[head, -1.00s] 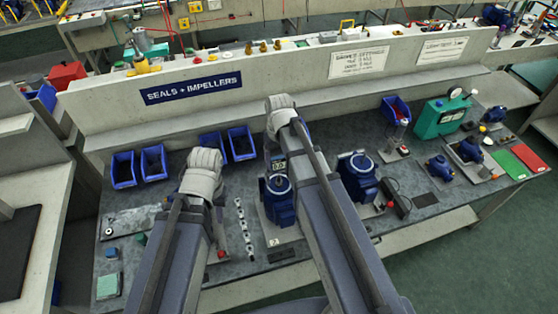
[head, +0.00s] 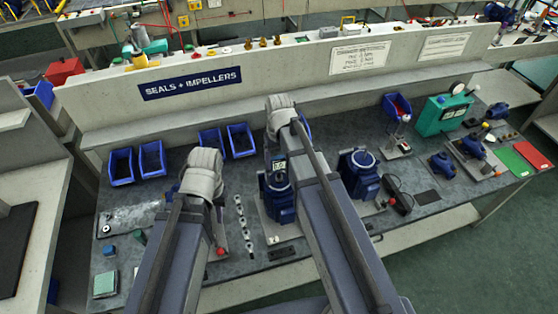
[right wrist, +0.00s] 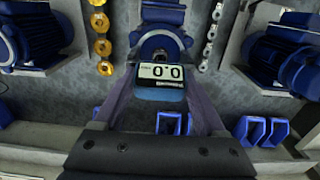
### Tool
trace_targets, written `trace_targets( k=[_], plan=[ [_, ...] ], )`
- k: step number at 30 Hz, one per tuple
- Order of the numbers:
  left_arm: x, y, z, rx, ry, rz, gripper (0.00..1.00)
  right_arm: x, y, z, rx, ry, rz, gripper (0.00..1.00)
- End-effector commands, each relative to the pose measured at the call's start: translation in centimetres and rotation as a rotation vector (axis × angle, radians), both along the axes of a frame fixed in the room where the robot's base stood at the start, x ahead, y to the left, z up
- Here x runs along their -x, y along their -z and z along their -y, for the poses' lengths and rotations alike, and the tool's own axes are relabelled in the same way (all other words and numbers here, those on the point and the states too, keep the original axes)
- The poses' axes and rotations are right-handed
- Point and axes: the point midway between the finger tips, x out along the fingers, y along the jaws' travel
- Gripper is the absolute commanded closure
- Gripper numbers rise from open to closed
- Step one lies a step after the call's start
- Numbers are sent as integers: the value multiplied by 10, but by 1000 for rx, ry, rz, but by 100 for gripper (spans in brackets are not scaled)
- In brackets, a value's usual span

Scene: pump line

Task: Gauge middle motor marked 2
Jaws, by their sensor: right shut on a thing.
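The middle motor (head: 281,207) is blue and stands on a pale plate in the head view, partly behind my right arm. The number on its plate is too small to read surely. My right gripper (right wrist: 161,74) is shut on a gauge (right wrist: 161,70), whose display reads 0.0 in the right wrist view. The gauge also shows in the head view (head: 279,163), over the upper part of the motor. Whether it touches the motor I cannot tell. My left gripper (head: 205,180) is at the left of the bench; its fingers are hidden by my arm.
Another blue motor (head: 359,172) stands to the right. A row of small metal parts (head: 244,225) lies left of the middle motor. Blue bins (head: 122,167) line the bench's back. A green box with a dial (head: 440,115) stands at the right.

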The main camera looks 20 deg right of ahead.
Motion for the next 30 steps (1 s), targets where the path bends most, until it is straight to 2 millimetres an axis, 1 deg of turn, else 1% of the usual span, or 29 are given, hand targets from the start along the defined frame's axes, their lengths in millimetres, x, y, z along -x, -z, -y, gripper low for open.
trace_targets(
  k=[27, 28, 30],
  plan=[
    [0, 4, 0, 0, 0, 0, 73, 0, 4, 0, 0, 0, 0, 100],
    [0, 4, 0, 0, 0, 0, 73, 0, 4, 0, 0, 0, 0, 24],
    [0, 4, 0, 0, 0, 0, 73, 0, 4, 0, 0, 0, 0, 17]
  ],
)
